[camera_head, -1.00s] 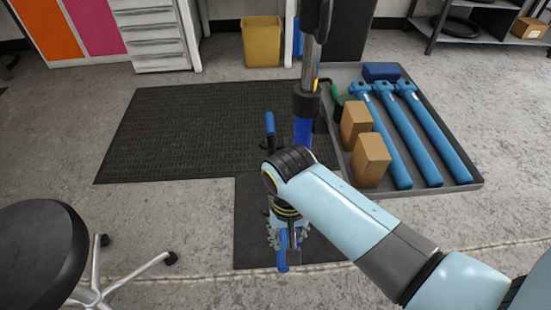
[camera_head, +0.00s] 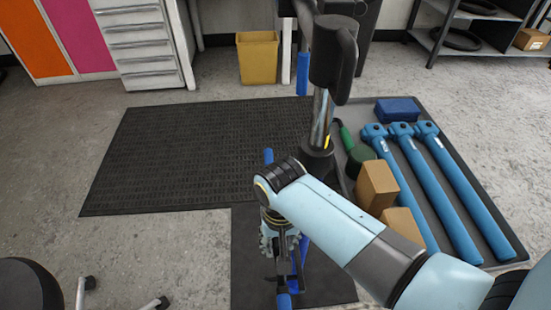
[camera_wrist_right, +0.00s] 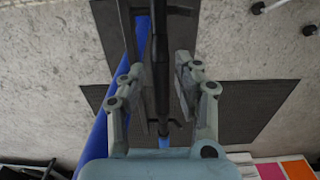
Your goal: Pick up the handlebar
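The handlebar is a thin dark bar with blue grips; its far grip (camera_head: 268,155) and near grip (camera_head: 284,300) show in the head view beyond and in front of my right gripper (camera_head: 278,245). In the right wrist view the dark bar (camera_wrist_right: 160,70) runs between the two fingers of my right gripper (camera_wrist_right: 158,85). The fingers are apart, one on each side, with gaps to the bar visible. My right forearm and wrist hide the bar's middle in the head view. My left gripper is not in view.
A dark upright stand with a metal post (camera_head: 321,118) rises just behind my right wrist. A grey tray (camera_head: 497,240) holds blue tubes (camera_head: 432,190), cardboard boxes (camera_head: 377,187) and a blue box (camera_head: 398,109). A black mat (camera_head: 190,150) lies left; a stool (camera_head: 25,285) stands front left.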

